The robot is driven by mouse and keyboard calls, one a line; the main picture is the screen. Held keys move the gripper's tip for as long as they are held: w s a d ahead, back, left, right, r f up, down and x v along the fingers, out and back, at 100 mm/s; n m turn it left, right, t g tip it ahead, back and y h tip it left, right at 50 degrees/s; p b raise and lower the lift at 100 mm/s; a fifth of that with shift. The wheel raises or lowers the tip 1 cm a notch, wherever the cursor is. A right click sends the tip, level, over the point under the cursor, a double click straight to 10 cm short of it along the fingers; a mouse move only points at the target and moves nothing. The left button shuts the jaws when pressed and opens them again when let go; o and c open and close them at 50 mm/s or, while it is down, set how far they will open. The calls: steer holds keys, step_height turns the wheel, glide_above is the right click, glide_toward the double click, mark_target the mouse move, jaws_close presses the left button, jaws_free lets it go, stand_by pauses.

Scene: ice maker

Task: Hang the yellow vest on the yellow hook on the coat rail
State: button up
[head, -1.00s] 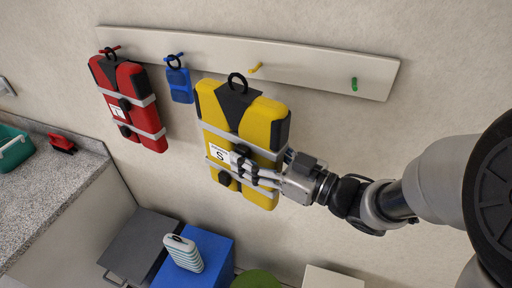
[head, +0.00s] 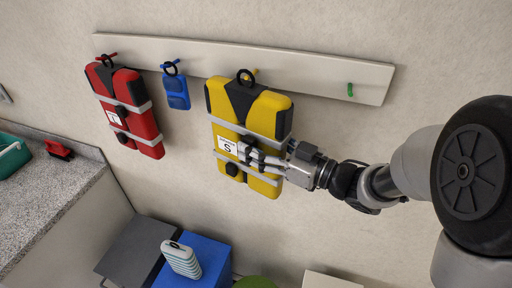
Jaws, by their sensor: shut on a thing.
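The yellow vest (head: 269,118) is upright in front of the wall, with grey straps, a white "S" label and a black loop (head: 245,76) at its top. My gripper (head: 246,152) is shut on the front of the vest, around its lower middle. The yellow hook (head: 256,71) on the coat rail (head: 318,71) shows just right of the loop, partly hidden by it. I cannot tell whether the loop is around the hook or only in front of it.
A red vest (head: 136,92) and a small blue item (head: 177,92) hang on the rail to the left. The green hook (head: 350,90) at the right is bare. Below stand a blue box (head: 211,262) with a striped object (head: 181,259) on it, and a grey box (head: 137,248). A counter (head: 60,195) is at the left.

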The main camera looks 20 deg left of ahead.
steer(key=shift+w+a, duration=0.1)
steer(key=shift+w, duration=0.95)
steer(key=shift+o, duration=0.2)
steer(key=shift+w+f, duration=0.55)
steer(key=shift+w, duration=0.1)
steer(key=o, duration=1.1)
steer(key=shift+c, duration=0.2)
steer(key=shift+o, duration=1.3)
steer(key=shift+w+f, duration=0.15)
steer(key=shift+w, duration=0.25)
steer(key=shift+o, duration=1.1)
steer(key=shift+s, duration=0.35)
